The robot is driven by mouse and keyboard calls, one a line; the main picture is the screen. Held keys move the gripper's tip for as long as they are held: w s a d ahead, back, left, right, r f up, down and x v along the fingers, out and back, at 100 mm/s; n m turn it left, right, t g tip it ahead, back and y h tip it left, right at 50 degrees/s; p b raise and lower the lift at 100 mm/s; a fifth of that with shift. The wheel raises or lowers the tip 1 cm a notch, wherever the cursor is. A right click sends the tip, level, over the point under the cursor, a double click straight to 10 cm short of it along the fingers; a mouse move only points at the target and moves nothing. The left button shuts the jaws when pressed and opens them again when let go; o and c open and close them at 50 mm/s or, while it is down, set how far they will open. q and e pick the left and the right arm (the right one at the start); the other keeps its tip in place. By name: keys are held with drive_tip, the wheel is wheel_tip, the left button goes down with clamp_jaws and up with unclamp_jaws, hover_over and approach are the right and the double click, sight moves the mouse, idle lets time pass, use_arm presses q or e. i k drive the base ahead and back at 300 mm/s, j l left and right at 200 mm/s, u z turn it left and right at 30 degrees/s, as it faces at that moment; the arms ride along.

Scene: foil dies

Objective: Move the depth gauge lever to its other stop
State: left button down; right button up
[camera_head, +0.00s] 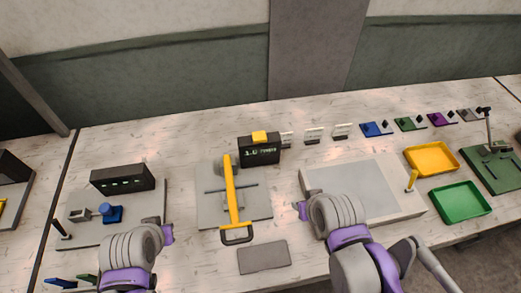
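No part in view is readably labelled as the depth gauge. A thin lever with a dark knob (487,120) stands nearly upright on a green base plate (503,176) at the far right. A long yellow arm with a dark loop handle (232,197) lies over a grey plate in the middle. A short yellow peg (411,181) stands at the right of a pale flat block. My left gripper (168,234) is at the lower left, right of the blue knob. My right gripper (303,210) is by the block's front left. Neither touches a lever; their fingers are not clear.
A black display box (259,152) stands behind the yellow arm. The pale block (365,190), yellow tray (431,158) and green tray (461,202) fill the right side. A blue knob (110,213) sits on the left plate. Several coloured dies line the back.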

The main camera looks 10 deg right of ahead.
sight(230, 187)
drive_tip(key=k+j, duration=0.1)
drive_tip(key=k, duration=0.45)
drive_tip(key=i+j, duration=0.1)
drive_tip(key=i, duration=0.2)
drive_tip(key=k+j, duration=0.5)
drive_tip(key=j+z, duration=0.05)
